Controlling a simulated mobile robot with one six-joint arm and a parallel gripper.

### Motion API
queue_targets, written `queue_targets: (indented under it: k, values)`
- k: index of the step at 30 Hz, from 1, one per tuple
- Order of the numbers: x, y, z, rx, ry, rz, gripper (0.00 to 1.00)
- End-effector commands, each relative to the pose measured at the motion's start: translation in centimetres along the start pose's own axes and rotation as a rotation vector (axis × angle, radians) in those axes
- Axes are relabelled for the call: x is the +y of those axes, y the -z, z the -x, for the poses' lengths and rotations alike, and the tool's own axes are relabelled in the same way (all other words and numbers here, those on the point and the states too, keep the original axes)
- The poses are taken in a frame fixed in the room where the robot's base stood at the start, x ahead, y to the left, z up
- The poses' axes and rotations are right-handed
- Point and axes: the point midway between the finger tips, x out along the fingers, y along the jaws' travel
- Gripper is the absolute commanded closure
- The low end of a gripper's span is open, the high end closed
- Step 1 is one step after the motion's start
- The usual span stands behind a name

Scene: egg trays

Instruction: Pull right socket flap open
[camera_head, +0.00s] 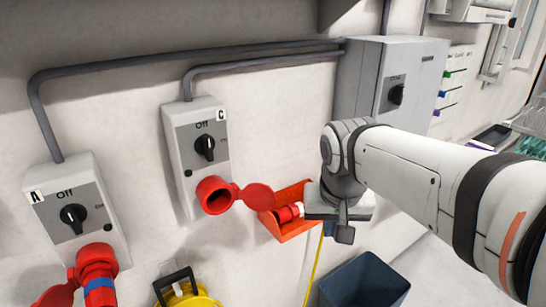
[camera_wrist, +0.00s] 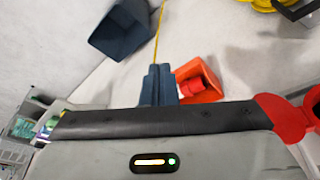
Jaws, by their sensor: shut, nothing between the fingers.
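The right socket (camera_head: 214,195) is a red round socket under switch box C (camera_head: 198,150) on the wall. Its dark mouth is exposed, and its round red flap (camera_head: 253,197) stands swung out to the right. The flap also shows at the right edge of the wrist view (camera_wrist: 284,118), partly hidden by my gripper body. My gripper (camera_head: 344,235) is to the right of the flap, in front of the wall and apart from the flap. In the wrist view its dark fingers (camera_wrist: 158,84) are together with nothing between them.
An orange holder (camera_head: 274,222) with a red plug (camera_head: 290,212) is on the wall close to my gripper; a yellow cable (camera_head: 315,265) hangs below. Left box A (camera_head: 85,200) has a blue-banded red plug (camera_head: 97,270). A dark bin (camera_head: 365,282) stands below.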

Motion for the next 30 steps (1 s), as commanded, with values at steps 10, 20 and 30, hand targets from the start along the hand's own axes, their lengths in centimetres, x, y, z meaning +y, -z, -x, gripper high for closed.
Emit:
queue_targets:
  k: [10,20,30]
  values:
    - [-10.2,12.3,9.4,0.051,-0.030,-0.106,1.00]
    - [-11.9,13.8,8.5,0.060,-0.036,-0.137,1.00]
    - [-11.5,14.3,1.4,0.059,-0.037,-0.136,1.00]
